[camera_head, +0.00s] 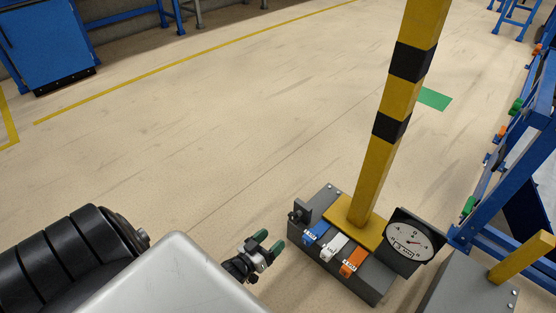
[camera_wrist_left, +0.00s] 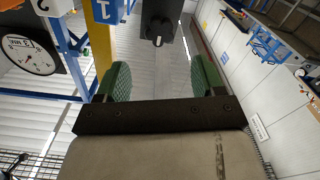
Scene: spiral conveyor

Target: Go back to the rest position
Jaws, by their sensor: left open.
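My left gripper (camera_head: 268,247) is in the lower middle of the head view, to the left of a grey control box (camera_head: 375,284). Its green fingers are apart with nothing between them. The wrist view shows the same open gripper (camera_wrist_left: 158,80). The box carries a blue switch (camera_head: 316,233), a white switch (camera_head: 334,247) and an orange switch (camera_head: 353,262). The gripper appears apart from the box. My right gripper does not show.
A yellow and black post (camera_head: 379,165) rises behind the switches, with a round dial gauge (camera_head: 409,241) to its right. Blue framework (camera_head: 505,165) lines the right side. A blue cabinet (camera_head: 48,40) stands far left. The floor between is clear, with a green patch (camera_head: 434,99).

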